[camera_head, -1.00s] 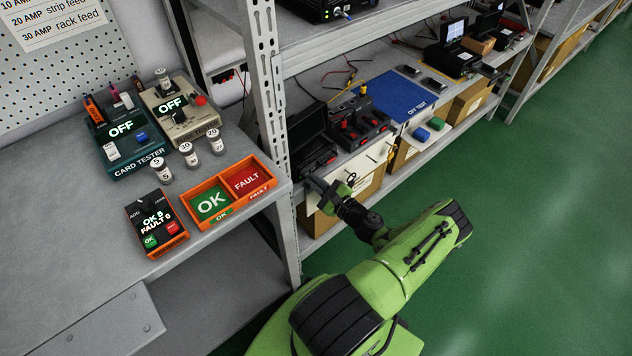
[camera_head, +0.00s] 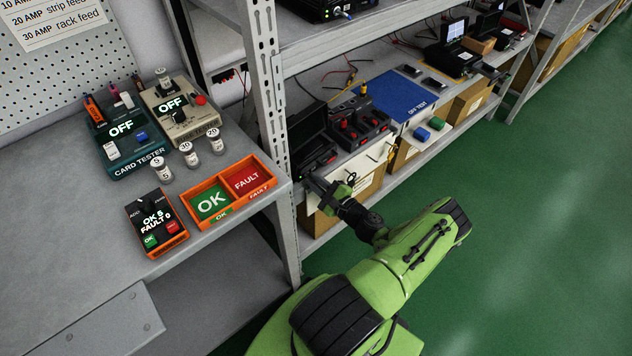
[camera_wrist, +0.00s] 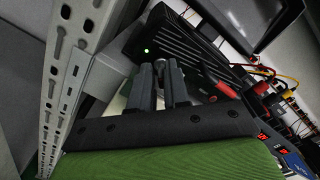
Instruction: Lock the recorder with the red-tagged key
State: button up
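A black recorder-like unit with a raised lid or screen (camera_head: 312,146) stands at the left end of the lower shelf, just behind the grey post. In the wrist view its ribbed black body (camera_wrist: 180,48) shows a small green light. My gripper (camera_head: 316,184) is in front of this unit, near the shelf's front edge. In the wrist view, the two grey fingers of my gripper (camera_wrist: 160,85) point at the unit, with a narrow gap and a small rounded metallic piece by the tips. I cannot tell whether they hold it. No red-tagged key is clearly visible.
The grey rack post (camera_head: 272,110) stands close to the left of my gripper. A black unit with red knobs (camera_head: 358,128) and a blue mat (camera_head: 398,95) lie to the right. The workbench (camera_head: 70,220) at left holds testers and an orange tray (camera_head: 203,222).

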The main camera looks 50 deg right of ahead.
jog(key=shift+s, duration=0.1)
jog(key=s+a+p, duration=0.2)
jog(key=s, duration=1.3)
jog(key=shift+s+a, duration=0.2)
jog(key=shift+a, duration=0.05)
jog(key=shift+s, duration=0.1)
